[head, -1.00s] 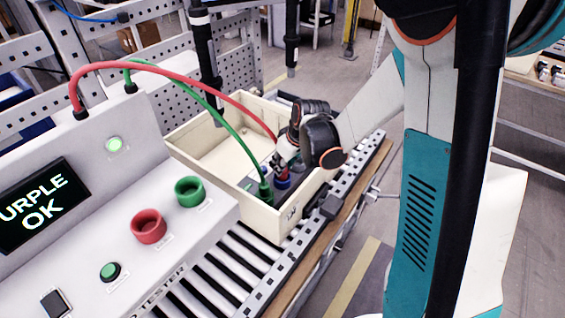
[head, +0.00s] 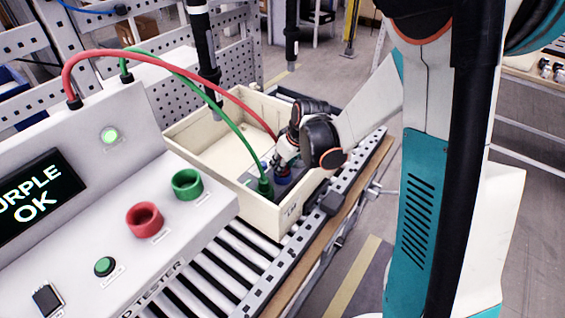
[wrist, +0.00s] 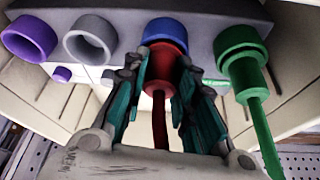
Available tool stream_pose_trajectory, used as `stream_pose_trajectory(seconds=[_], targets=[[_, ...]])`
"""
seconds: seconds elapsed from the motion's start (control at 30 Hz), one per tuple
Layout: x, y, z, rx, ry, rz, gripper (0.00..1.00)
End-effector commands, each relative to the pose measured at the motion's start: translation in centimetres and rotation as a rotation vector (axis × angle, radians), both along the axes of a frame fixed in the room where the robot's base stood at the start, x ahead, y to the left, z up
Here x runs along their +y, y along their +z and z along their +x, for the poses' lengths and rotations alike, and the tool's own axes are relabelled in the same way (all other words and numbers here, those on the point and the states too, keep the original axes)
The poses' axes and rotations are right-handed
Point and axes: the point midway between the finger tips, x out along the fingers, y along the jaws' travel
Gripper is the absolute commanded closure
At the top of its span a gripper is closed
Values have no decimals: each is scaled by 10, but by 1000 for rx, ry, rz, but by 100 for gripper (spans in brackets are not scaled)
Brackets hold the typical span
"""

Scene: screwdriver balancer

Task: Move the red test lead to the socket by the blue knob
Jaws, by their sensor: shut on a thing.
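My gripper (wrist: 160,78) is shut on the red plug of the red test lead (wrist: 159,70). In the wrist view the plug's top meets the blue ring-shaped socket (wrist: 165,32); whether it is seated inside cannot be told. The red cable runs down between the fingers. In the head view the red lead (head: 170,68) arches from the tester to my gripper (head: 284,160) in the box. Any knob beside the blue socket is hidden by the plug and fingers. A small purple knob (wrist: 62,74) shows by the purple socket (wrist: 30,38).
A grey socket (wrist: 90,40) lies left of the blue one. The green lead's plug (wrist: 243,62) is at the right end of the row. The cream box (head: 262,212) stands on the roller conveyor. The tester screen (head: 38,200) ends in "URPLE OK".

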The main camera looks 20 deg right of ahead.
Motion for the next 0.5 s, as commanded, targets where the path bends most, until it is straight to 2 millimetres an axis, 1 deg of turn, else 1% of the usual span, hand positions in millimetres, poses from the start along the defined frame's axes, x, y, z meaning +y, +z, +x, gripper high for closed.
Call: stream_pose_trajectory(seconds=[0.23, 0.27, 0.3, 0.33, 0.37, 0.5], targets=[[0, 0, 0, 0, 0, 0, 100], [0, 0, 0, 0, 0, 0, 70], [0, 0, 0, 0, 0, 0, 61], [0, 0, 0, 0, 0, 0, 54], [0, 0, 0, 0, 0, 0, 51], [0, 0, 0, 0, 0, 0, 51]])
